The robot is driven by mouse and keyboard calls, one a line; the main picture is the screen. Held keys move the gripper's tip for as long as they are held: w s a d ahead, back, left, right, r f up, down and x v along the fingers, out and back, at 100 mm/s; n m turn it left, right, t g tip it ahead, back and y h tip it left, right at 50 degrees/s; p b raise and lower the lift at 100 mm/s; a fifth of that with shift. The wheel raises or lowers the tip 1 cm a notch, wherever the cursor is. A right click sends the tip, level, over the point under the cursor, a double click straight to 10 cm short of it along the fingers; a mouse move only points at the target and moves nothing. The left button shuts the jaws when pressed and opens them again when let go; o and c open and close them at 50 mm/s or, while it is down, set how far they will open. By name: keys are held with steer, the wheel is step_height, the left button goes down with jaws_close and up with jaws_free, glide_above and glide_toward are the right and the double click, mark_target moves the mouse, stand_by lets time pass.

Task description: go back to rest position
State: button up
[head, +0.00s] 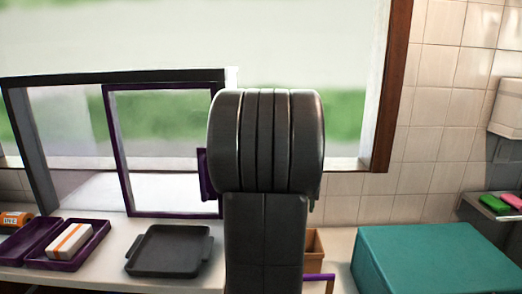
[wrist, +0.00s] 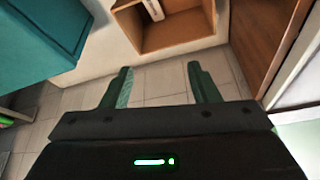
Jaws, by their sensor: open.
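My gripper (wrist: 160,88) shows in the wrist view with its two green fingers spread wide. Nothing is between them. Tan tiles lie behind the fingers, and an open brown wooden box (wrist: 183,42) with a small white item inside is just beyond their tips. In the head view my own dark arm stands upright in the middle and the gripper cannot be made out.
A teal box (head: 435,262) is at right, also in the wrist view (wrist: 45,35). A dark tray (head: 168,252) and purple tray (head: 92,255) holding a white-orange package (head: 70,240) are left. A purple-framed glass case (head: 128,150) stands behind. The brown box (head: 314,248) is partly hidden.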

steer(key=w+p+x, duration=0.1)
steer(key=p+x, duration=0.2)
steer(key=x, duration=0.8)
stand_by(0.4)
steer(key=shift+w+d+r, duration=0.1)
steer(key=shift+d, duration=0.05)
